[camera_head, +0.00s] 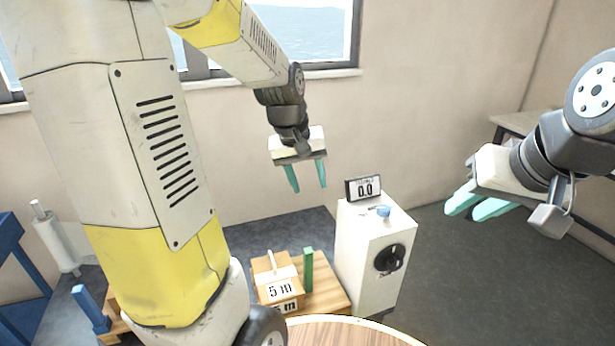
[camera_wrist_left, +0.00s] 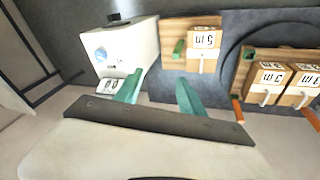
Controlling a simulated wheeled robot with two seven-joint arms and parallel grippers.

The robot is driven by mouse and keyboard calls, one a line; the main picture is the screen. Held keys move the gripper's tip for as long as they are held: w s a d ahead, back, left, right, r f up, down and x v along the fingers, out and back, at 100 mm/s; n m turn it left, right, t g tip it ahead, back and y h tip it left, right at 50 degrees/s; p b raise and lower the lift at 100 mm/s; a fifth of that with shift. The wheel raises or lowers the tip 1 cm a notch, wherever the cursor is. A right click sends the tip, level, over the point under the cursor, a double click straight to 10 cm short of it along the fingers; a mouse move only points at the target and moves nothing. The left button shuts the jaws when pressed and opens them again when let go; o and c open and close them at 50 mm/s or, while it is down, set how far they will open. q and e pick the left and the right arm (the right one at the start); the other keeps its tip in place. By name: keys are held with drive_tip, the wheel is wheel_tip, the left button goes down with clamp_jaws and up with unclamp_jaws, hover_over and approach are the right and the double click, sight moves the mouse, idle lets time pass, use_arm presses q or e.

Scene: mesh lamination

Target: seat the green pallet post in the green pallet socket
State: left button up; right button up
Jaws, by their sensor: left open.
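The green post (camera_head: 308,270) stands upright at the edge of a wooden pallet (camera_head: 330,291), beside a box marked 5 m (camera_head: 279,288). In the left wrist view, a green post end (camera_wrist_left: 179,48) shows beside the 5 m box, and another green piece (camera_wrist_left: 248,54) shows by a second pallet. I cannot make out the socket, or whether the post is seated. My left gripper (camera_head: 307,188) is open and empty, pointing down above and apart from the post. Its fingers (camera_wrist_left: 160,95) frame the left wrist view. My right gripper (camera_head: 466,212) is off to the right, holding nothing visible; its finger gap is unclear.
A white machine (camera_head: 365,255) with a black knob and a small display (camera_head: 363,188) stands right of the pallet. A blue post (camera_head: 92,310) is at the lower left. Orange posts (camera_wrist_left: 238,110) and boxes marked 3 m (camera_wrist_left: 268,76) show in the left wrist view.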

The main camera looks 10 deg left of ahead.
use_arm(q)
drive_tip(key=s+r+m+t, duration=0.1)
drive_tip(key=s+r, duration=0.3)
drive_tip(key=s, duration=0.3)
drive_tip(key=s+d+r+m+t, duration=0.1)
drive_tip(key=s+r+m, duration=0.1)
drive_tip(key=s+r, duration=0.2)
drive_tip(key=s, duration=0.3)
drive_tip(key=shift+s+r+m+t+h, duration=0.3)
drive_tip(key=shift+s+r+t, duration=0.05)
drive_tip(key=shift+r+t, duration=0.05)
drive_tip(key=shift+o, duration=0.4)
drive_tip(key=shift+s, duration=0.25)
drive_tip(key=n+g+y, duration=0.2)
drive_tip(key=n+g, duration=0.3)
drive_tip(key=n, duration=0.1)
hover_over(308, 267)
drive_tip(key=w, duration=0.1)
drive_tip(key=f, duration=3.2)
drive_tip(key=shift+w+a, duration=0.2)
drive_tip(key=shift+n+g, duration=0.5)
drive_tip(key=shift+n, duration=0.1)
wheel_tip(308, 267, down, 17)
drive_tip(key=shift+r, duration=0.1)
